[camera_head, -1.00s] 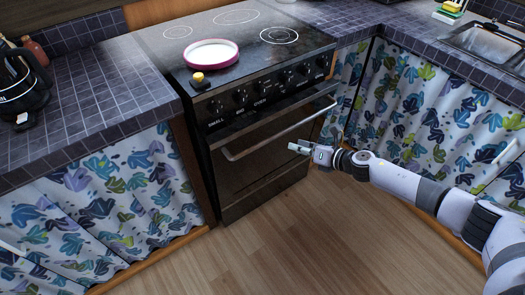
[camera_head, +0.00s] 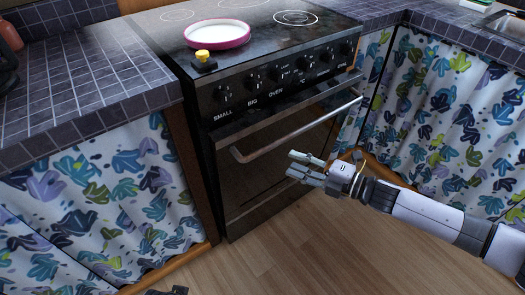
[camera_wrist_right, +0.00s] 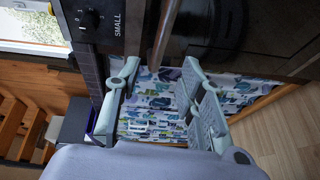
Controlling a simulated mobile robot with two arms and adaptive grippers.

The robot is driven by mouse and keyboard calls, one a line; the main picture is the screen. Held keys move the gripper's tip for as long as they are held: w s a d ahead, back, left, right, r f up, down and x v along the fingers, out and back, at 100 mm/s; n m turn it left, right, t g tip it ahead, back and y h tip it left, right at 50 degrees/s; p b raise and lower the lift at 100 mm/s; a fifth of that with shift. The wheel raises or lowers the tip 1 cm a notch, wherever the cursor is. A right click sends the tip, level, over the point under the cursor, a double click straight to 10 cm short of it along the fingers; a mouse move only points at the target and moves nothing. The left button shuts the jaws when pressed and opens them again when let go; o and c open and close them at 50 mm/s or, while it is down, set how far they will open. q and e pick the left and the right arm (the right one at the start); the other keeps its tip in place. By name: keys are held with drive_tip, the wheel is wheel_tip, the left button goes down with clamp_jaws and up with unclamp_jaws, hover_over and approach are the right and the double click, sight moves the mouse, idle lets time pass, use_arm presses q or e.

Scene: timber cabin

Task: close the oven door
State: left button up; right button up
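The black oven (camera_head: 290,85) stands between tiled counters. Its dark door (camera_head: 265,185) looks upright or nearly so against the front; I cannot tell whether a small gap is left. The metal bar handle (camera_head: 300,130) runs across the door's top and also shows in the wrist view (camera_wrist_right: 165,32). My right gripper (camera_head: 291,164) is in front of the door, below the handle and apart from it as far as I can see. In the wrist view its two pale fingers (camera_wrist_right: 161,70) are spread with nothing between them. My left gripper is not clearly visible.
A pink-rimmed white dish (camera_head: 217,33) and a yellow-topped item (camera_head: 203,60) are on the cooktop. Patterned curtains (camera_head: 110,200) hang under the counters on both sides. The wooden floor (camera_head: 270,255) before the oven is clear. A small dark piece shows at the bottom edge.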

sight(262, 151)
drive_tip(key=b+x, duration=0.1)
drive_tip(key=x, duration=0.9)
drive_tip(key=shift+w+f, duration=0.1)
use_arm(q)
drive_tip(key=shift+a+r, duration=0.1)
drive_tip(key=shift+r, duration=2.2)
use_arm(e)
drive_tip(key=shift+w+a, duration=0.3)
drive_tip(key=shift+a, duration=0.2)
drive_tip(key=shift+c, duration=0.2)
clamp_jaws()
